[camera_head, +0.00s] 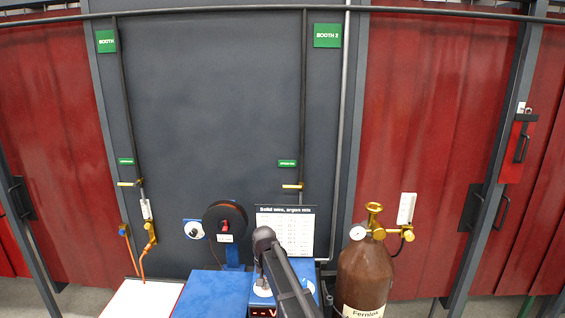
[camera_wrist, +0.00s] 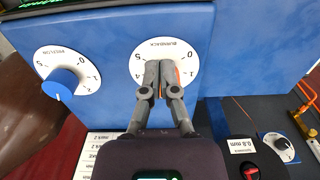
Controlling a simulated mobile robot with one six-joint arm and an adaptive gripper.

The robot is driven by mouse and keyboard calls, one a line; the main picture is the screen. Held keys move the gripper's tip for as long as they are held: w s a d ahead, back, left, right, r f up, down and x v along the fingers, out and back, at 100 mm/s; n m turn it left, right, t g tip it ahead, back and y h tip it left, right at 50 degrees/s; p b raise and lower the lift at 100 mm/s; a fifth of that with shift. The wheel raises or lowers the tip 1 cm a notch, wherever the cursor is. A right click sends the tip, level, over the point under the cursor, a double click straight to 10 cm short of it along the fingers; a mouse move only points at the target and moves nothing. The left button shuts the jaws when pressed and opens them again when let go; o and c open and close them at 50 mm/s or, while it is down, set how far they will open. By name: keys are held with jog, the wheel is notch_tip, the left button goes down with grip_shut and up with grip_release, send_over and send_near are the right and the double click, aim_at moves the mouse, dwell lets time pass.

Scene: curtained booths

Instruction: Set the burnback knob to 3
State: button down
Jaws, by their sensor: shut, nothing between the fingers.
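The white burnback dial (camera_wrist: 146,51) is on the blue panel in the wrist view, its lettering upside down. The figures 0, 1 and 5 show around its rim. My gripper (camera_wrist: 159,66) is shut, its two dark fingertips together in front of the middle of the dial. The fingers hide the burnback knob and its pointer, so I cannot tell its setting or whether the tips touch it. A thin orange sliver shows beside the right finger. In the head view my dark arm reaches down in front of the blue machine (camera_head: 312,275), and the fingertips cannot be made out.
The preflow dial with a blue knob (camera_wrist: 59,84) is left of the burnback dial in the wrist view. Another dial (camera_wrist: 283,144) is at lower right. A brown gas cylinder (camera_head: 363,275) stands right of the machine; a wire spool (camera_head: 225,218) and a printed chart (camera_head: 286,222) are behind.

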jog(key=shift+f+b, duration=0.35)
jog(key=shift+f, duration=0.2)
jog(key=shift+w, duration=0.45)
dwell(0.9)
jog(key=shift+a, duration=0.35)
dwell(0.7)
jog(key=shift+s, duration=0.4)
dwell(0.3)
notch_tip(320, 180, up, 6)
jog(key=p, duration=0.6)
dwell(0.5)
